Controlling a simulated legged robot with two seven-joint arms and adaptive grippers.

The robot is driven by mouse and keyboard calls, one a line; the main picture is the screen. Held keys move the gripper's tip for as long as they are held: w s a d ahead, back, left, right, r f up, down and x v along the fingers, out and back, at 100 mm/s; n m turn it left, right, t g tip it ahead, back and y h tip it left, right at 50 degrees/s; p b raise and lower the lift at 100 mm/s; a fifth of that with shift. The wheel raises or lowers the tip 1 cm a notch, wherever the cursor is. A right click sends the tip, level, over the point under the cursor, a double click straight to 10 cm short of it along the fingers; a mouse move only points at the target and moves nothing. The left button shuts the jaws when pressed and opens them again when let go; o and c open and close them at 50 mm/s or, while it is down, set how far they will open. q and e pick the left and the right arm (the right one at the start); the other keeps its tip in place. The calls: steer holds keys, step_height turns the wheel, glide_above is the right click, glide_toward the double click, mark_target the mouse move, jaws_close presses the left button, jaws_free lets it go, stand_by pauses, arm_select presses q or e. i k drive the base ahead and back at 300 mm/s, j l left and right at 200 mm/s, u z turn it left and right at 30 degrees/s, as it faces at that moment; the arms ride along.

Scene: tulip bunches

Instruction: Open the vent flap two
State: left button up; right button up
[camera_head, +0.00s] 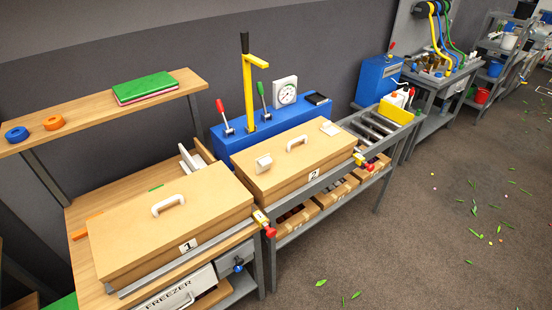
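A tan box marked "2" (275,182) stands on the bench in the middle. Its lid is closed and carries a white handle (297,142). Two small white pieces sit on this lid, one at its left end (264,163) and one at its far right end (330,128). They look like vent flaps, but I cannot tell which is flap two or whether either is open. A similar tan box marked "1" (150,245) stands to the left, with a white handle (168,205) and no such pieces visible. Neither of my grippers is in view.
Red-knobbed yellow clamps (265,222) (361,160) sit at the boxes' front right corners. Behind box 2 is a blue unit (225,140) with levers, a tall yellow post (247,90) and a gauge (285,91). A wooden shelf (80,115) overhangs the left. Floor at right is mostly free.

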mark_target(328, 129)
steer(key=i+l+z, duration=0.1)
steer(key=i+l, duration=0.15)
steer(key=l, duration=0.25)
steer(key=i+l+z, duration=0.15)
steer(key=i+l, duration=0.15)
steer(key=l, duration=0.15)
steer(key=i+l+z, duration=0.1)
steer(key=i+l, duration=0.2)
steer(key=l, duration=0.1)
